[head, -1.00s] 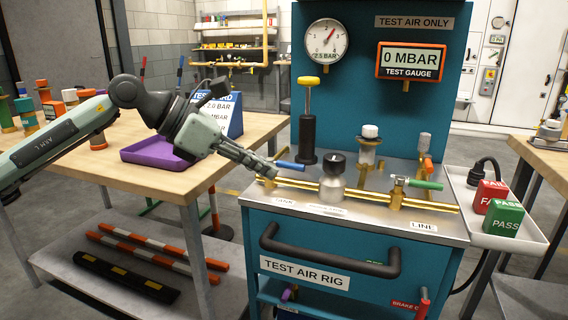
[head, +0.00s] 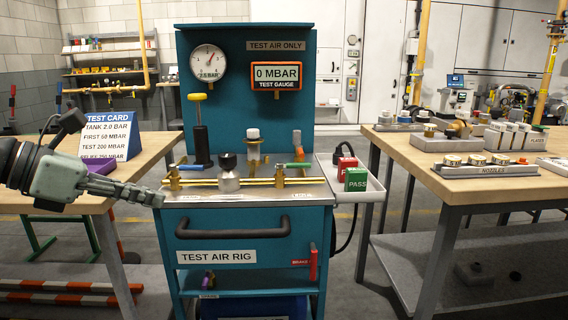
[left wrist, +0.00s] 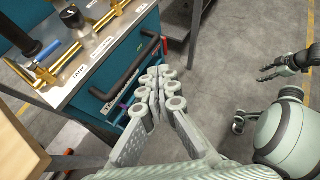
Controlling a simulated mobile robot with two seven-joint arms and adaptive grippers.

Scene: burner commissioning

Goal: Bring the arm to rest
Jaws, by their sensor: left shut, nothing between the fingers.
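My left gripper (head: 152,198) is at the left of the head view, in front of the left bench and just left of the test air rig (head: 255,222). Its fingers are closed together with nothing between them. In the left wrist view the closed fingers (left wrist: 158,88) point toward the rig's front and handle, over the floor, apart from anything.
The rig's black handle (head: 232,227) and brass pipe (head: 282,181) are close to the left gripper. The left bench (head: 40,200) carries a test card (head: 108,135) and purple tray (head: 98,167). The right bench (head: 400,150) holds nozzles. Floor between rig and right bench is open.

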